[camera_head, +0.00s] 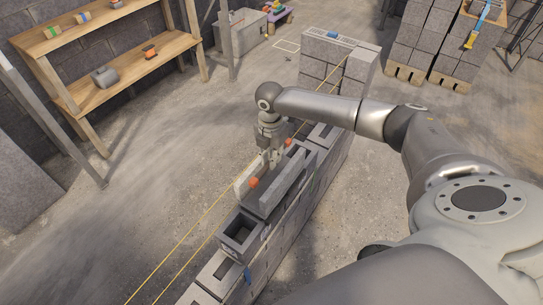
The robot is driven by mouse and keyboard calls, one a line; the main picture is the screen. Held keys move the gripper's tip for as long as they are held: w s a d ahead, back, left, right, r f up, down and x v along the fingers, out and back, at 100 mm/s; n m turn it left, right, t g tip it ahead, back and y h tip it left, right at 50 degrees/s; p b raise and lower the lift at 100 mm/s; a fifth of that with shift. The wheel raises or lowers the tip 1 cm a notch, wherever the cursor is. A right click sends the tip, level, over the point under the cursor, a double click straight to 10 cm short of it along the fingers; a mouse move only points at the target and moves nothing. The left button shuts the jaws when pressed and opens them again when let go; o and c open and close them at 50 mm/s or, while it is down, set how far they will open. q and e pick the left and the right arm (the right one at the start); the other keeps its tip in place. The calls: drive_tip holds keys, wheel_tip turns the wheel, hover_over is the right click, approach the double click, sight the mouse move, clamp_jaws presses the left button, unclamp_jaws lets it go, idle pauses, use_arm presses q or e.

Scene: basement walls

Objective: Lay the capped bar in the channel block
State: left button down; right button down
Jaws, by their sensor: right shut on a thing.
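My right gripper (271,158) points down over the block wall and is shut on the capped bar, whose near orange cap (253,182) and far orange cap (288,142) show on either side of the fingers. The middle of the bar is hidden by the gripper. The grey channel block (288,188) lies lengthwise on top of the wall, with the bar at or just above its channel. I cannot tell whether the bar touches the channel floor. My left gripper is not in view.
A low wall of hollow blocks (240,232) runs from the bottom to the middle, with a yellow string line (192,232) beside it. A wooden shelf (105,90) stands at the left, block stacks (415,45) at the back right. The floor left of the wall is clear.

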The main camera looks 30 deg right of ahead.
drive_tip(key=shift+f+b, duration=1.25)
drive_tip(key=shift+f, duration=1.8)
idle(2.2)
drive_tip(key=c, duration=1.4)
unclamp_jaws()
drive_tip(key=shift+s, duration=0.1)
drive_tip(key=shift+o, duration=0.2)
drive_tip(key=shift+r+p, duration=0.7)
drive_tip(key=shift+p, duration=0.05)
drive_tip(key=shift+o, duration=1.3)
wheel_tip(320, 180, up, 3)
drive_tip(key=shift+f+p, duration=0.2)
drive_tip(key=shift+p, duration=0.95)
drive_tip(key=shift+r+p, duration=0.55)
drive_tip(key=shift+p, duration=0.05)
drive_tip(key=shift+r+p, duration=4.3)
drive_tip(key=shift+r, duration=0.15)
